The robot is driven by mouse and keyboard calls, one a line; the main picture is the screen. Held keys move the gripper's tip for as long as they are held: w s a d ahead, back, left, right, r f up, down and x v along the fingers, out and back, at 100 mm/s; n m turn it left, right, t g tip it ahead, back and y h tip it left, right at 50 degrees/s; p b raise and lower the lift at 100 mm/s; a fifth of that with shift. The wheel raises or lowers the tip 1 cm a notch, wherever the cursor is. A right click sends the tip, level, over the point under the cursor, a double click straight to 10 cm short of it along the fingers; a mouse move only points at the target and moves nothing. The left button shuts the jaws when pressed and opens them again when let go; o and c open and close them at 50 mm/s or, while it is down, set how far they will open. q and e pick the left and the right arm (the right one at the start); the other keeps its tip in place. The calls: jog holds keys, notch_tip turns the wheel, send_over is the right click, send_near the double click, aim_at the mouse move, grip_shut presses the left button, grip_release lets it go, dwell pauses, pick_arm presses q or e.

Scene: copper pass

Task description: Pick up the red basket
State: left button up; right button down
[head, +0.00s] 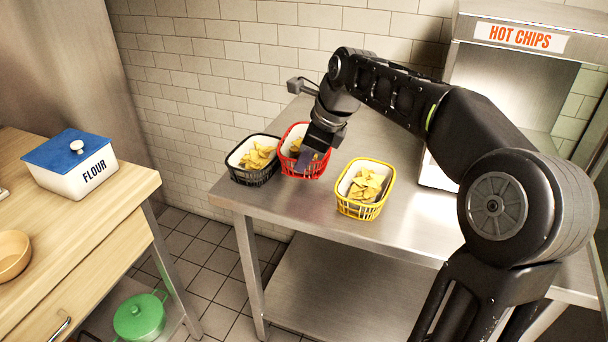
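The red basket (318,169) stands on the steel table, between a black basket and a yellow basket. It has a pale liner and holds chips, partly hidden by my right gripper. My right gripper (308,162) reaches down from above over the red basket, with its fingers at the basket's opening. The wrist hides part of the fingers, so I cannot tell whether they are open or shut, or whether they touch the basket. My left gripper is not in view.
The black basket (245,174) with chips stands close on the left, and the yellow basket (353,209) with chips on the right. A hot chips unit (517,62) stands at the back right. The steel table (300,211) is bare in front. A wooden counter (75,229) is at left.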

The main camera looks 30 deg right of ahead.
notch_tip(320, 180, up, 4)
jog(key=shift+r, duration=0.1)
dwell(0.7)
